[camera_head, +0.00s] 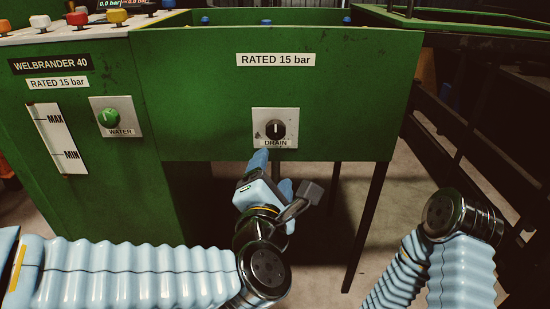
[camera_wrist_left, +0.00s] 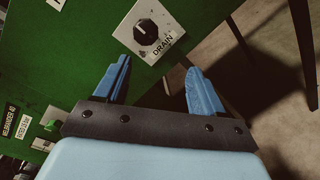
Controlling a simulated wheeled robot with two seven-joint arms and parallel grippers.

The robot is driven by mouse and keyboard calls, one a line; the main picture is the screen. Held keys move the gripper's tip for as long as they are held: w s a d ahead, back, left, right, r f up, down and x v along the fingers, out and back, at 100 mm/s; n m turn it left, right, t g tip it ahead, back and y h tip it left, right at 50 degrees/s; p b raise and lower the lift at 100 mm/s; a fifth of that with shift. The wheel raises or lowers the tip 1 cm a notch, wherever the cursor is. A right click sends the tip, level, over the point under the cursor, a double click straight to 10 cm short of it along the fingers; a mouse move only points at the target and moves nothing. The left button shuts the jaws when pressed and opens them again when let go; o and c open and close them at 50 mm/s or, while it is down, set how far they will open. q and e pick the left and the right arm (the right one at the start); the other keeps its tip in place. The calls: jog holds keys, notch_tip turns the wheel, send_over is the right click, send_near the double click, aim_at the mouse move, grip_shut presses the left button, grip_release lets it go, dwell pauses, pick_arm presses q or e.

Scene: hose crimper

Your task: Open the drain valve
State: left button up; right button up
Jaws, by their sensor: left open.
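The drain valve is a black round knob (camera_head: 275,130) with a white pointer line, on a pale plate marked DRAIN on the front of the green tank. Its pointer stands upright in the head view. In the left wrist view the knob (camera_wrist_left: 145,32) lies beyond the fingertips, between them in line. My left gripper (camera_head: 273,170) is just below the plate, its blue fingers apart and empty; in the left wrist view the fingers (camera_wrist_left: 158,76) are spread, not touching the knob. My right arm shows at the right, but its gripper is not in view.
A green WATER knob (camera_head: 110,118) and a MAX/MIN level gauge (camera_head: 57,138) are on the cabinet to the left. Coloured buttons (camera_head: 117,17) top the panel. Thin dark legs (camera_head: 365,225) hold up the tank, with open floor around them.

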aim_at(275, 133)
pick_arm(q)
jog(key=w+n, duration=0.1)
jog(key=w, duration=0.2)
jog(key=w+r, duration=0.1)
jog(key=w, duration=0.3)
jog(key=w+r+n, duration=0.1)
jog(key=w, duration=0.3)
jog(key=shift+w+d+n+t+y, duration=0.15)
jog(key=shift+n+t+y, duration=0.15)
pick_arm(e)
jog(key=shift+f, duration=0.75)
pick_arm(q)
jog(key=c, duration=1)
jog(key=shift+c, duration=0.2)
